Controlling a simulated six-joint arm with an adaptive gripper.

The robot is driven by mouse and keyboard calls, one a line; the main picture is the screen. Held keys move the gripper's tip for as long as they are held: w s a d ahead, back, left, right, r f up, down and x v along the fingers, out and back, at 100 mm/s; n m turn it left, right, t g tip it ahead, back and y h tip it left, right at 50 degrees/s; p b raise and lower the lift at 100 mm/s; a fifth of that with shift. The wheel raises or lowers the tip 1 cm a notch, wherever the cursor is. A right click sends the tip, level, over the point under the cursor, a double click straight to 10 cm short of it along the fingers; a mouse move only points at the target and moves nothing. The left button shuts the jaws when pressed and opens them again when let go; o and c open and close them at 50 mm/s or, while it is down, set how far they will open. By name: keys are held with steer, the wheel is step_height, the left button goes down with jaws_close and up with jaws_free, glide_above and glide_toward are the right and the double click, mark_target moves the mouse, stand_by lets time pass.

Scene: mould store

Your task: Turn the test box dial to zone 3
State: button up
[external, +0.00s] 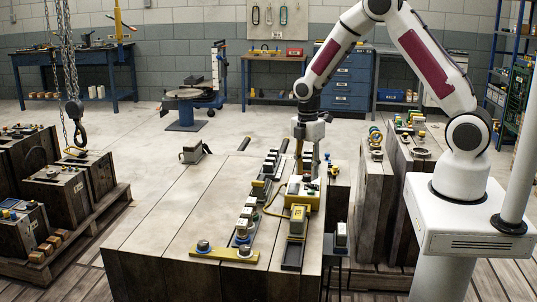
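The test box appears to be the small yellow and pale box (315,200) on the right part of the large block's top. My gripper (305,172) points straight down over this box, with its fingertips at or just above the box's top. The dial and its zone marks are too small and partly hidden by my gripper, so I cannot tell the dial's setting. Whether the fingers touch the dial or are closed on it cannot be made out.
The box stands on a wide pale block (170,225). A row of connectors (243,228) lies left of the box, and a yellow plug (298,220) sits in front. A yellow bar (222,254) lies at the front edge. A chain hook (76,120) hangs at left.

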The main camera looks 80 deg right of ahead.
steer(key=shift+f, duration=0.3)
steer(key=shift+c, duration=0.4)
jaws_close()
